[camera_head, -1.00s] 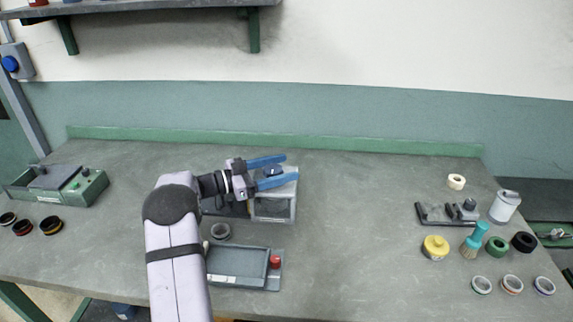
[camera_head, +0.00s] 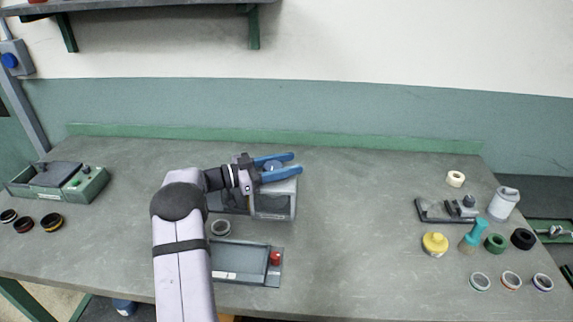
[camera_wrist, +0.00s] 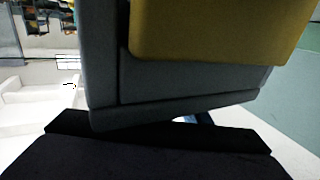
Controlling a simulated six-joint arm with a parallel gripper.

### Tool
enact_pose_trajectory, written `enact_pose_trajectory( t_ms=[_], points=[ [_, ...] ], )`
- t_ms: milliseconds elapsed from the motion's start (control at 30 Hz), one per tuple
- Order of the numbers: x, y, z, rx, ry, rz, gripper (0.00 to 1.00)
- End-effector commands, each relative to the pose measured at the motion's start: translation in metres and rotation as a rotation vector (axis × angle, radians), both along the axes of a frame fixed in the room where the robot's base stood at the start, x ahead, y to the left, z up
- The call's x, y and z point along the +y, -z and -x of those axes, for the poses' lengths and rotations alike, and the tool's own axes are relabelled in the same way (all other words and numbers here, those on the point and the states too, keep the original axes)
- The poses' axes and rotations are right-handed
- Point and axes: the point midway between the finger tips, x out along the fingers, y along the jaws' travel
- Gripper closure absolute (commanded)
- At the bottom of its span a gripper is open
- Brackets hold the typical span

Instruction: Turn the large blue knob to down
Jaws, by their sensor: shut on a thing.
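The large blue knob (camera_head: 273,165) sits on top of the grey grinder box (camera_head: 276,207) in the middle of the bench. In the head view my gripper (camera_head: 296,163) reaches in from the left over the box. Its two blue fingers lie on either side of the knob and are shut on it. The fingers hide part of the knob, and I cannot tell which way it points. The wrist view shows a large grey block (camera_wrist: 180,85) and a yellow panel (camera_wrist: 220,30) close up; the knob cannot be made out there.
A grey tray with a red knob (camera_head: 275,258) lies in front of the grinder, with a grey ring (camera_head: 220,227) beside it. A green-grey box (camera_head: 60,182) stands at the left. Rings, a brush (camera_head: 473,237) and a canister (camera_head: 503,204) stand at the right.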

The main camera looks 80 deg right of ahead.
Motion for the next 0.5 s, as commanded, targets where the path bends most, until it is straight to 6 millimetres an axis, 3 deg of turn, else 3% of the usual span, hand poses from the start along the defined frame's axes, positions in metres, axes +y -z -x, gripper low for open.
enact_pose_trajectory(
  t_ms=[500],
  points=[
    [0.0035, -0.0009, 0.0008, 0.000, 0.088, 0.000, 0.79]
  ],
)
